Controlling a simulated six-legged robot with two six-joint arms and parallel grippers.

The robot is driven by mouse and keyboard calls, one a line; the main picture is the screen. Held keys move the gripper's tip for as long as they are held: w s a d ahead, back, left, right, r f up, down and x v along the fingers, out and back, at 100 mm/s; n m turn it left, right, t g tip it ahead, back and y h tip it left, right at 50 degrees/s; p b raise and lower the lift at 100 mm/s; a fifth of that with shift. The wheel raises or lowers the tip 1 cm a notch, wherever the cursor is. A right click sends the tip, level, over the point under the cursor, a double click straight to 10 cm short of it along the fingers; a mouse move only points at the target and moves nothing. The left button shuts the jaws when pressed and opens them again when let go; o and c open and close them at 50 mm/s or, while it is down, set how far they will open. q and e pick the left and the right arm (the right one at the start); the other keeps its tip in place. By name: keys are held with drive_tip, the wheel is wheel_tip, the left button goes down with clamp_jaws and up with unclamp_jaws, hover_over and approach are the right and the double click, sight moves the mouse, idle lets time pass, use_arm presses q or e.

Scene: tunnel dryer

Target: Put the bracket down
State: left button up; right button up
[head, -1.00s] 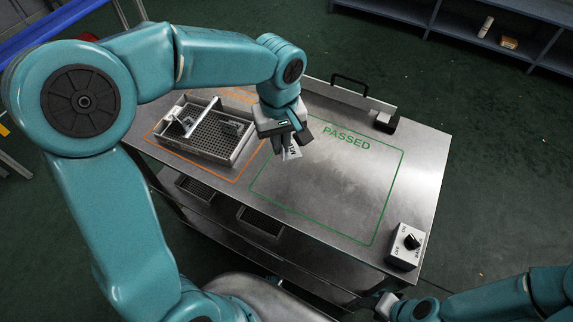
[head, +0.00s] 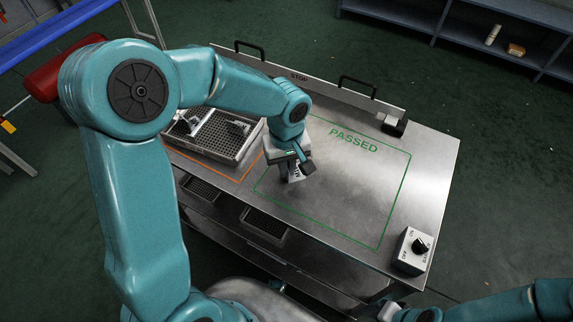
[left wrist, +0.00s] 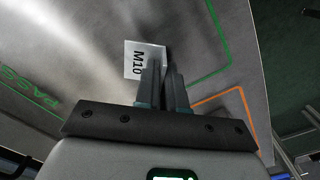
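The bracket (head: 296,173) is a small light piece with a white face marked M10. It hangs below my left gripper (head: 299,164), over the left part of the green PASSED outline (head: 352,142). In the left wrist view, the bracket (left wrist: 145,60) is at the tips of my left gripper (left wrist: 165,68), whose two fingers are close together on it. Part of it is hidden by the fingers. I cannot tell whether its lower edge touches the table. Only a bit of my right gripper (head: 390,311) shows at the bottom edge; its fingers cannot be made out.
A mesh tray (head: 215,150) with metal parts stands in the orange outline to the left. A switch box (head: 413,251) is at the table's right front corner. A backstop (head: 300,76) with handles runs along the far edge. The middle and right of the green outline are clear.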

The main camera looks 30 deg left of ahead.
use_arm(q)
drive_tip(key=o, duration=0.4)
drive_tip(key=shift+c, duration=0.2)
drive_tip(key=shift+r+p, duration=0.25)
drive_tip(key=shift+p, duration=0.05)
wheel_tip(320, 180, up, 12)
drive_tip(key=p, duration=0.1)
drive_tip(key=shift+s+f, duration=0.1)
